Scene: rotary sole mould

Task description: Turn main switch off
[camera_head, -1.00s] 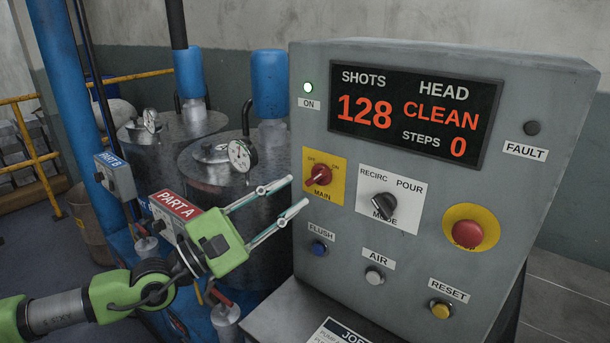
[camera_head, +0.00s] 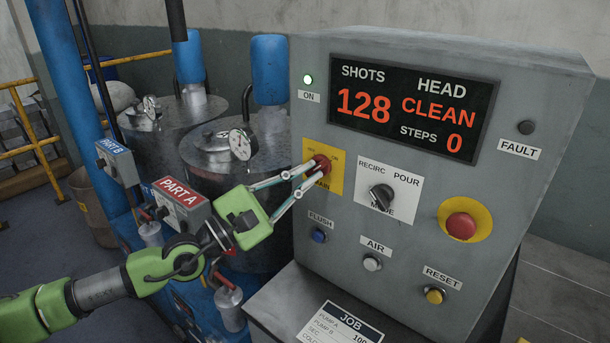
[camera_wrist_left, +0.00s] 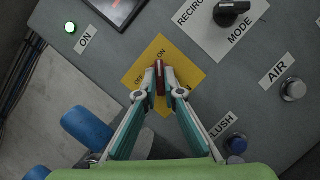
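The main switch (camera_head: 323,163) is a red rotary knob on a yellow plate (camera_head: 335,182) at the left of the grey control panel. My left gripper (camera_head: 314,170) has reached it, and its fingertips have closed together at the knob. In the left wrist view the two fingertips (camera_wrist_left: 160,76) sit on either side of the red knob handle (camera_wrist_left: 160,80) and appear to touch it. The handle there points toward the ON mark. The fingers partly hide the knob and plate. The green ON lamp (camera_head: 308,80) is lit. My right gripper is not in view.
The mode knob (camera_head: 382,197) is just right of the switch, with the blue flush button (camera_head: 319,236) below. A red emergency button (camera_head: 461,225) is further right. The Part A box (camera_head: 182,206) and metal tanks (camera_head: 215,150) stand left of the panel.

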